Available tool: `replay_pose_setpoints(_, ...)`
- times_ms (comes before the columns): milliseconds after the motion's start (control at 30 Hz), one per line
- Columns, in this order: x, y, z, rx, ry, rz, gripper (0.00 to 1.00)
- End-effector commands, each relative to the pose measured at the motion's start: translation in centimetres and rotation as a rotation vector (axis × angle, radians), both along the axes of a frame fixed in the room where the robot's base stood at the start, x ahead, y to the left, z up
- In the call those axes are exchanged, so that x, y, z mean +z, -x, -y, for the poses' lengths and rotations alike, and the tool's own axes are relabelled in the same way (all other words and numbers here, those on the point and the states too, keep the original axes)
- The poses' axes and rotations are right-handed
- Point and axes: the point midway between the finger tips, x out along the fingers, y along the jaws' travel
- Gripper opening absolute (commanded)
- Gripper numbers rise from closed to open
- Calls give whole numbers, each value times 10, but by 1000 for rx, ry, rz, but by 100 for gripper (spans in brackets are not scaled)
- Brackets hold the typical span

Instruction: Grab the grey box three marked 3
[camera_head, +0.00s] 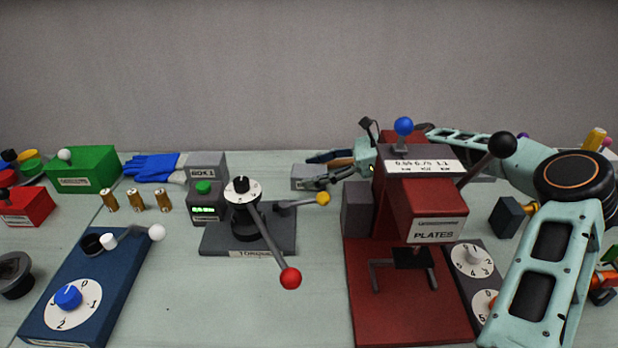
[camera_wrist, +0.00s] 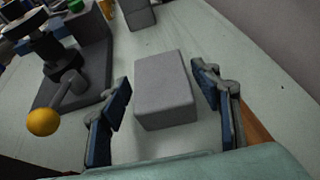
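A plain grey box (camera_wrist: 165,92) lies between the two spread fingers of my gripper (camera_wrist: 163,84) in the wrist view. Gaps show between the box and both fingers, so my gripper is open. No number shows on the box faces in that view. In the head view a grey box (camera_head: 301,178) lies on the table behind the torque device, with my gripper (camera_head: 320,170) reaching around it from the right. Its marking is not readable, so I cannot tell whether it is marked 3. My gripper is partly hidden behind the red press.
The red press (camera_head: 430,212) stands in front of my arm. The torque device (camera_head: 240,232) with its red and yellow knobs (camera_wrist: 43,121) is close by. Another grey box (camera_head: 207,162), apparently labelled BOX 1, stands farther left, with a green-buttoned unit (camera_head: 205,202) before it.

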Motion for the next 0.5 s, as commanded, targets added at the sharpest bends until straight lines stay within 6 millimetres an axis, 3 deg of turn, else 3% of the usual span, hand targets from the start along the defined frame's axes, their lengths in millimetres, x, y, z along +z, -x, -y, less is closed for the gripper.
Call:
replay_pose_setpoints(67, 0, 0, 0, 0, 0, 0, 46)
replay_pose_setpoints(300, 0, 0, 0, 0, 0, 0, 20)
replay_pose_setpoints(500, 1, 0, 0, -1, 0, 0, 18)
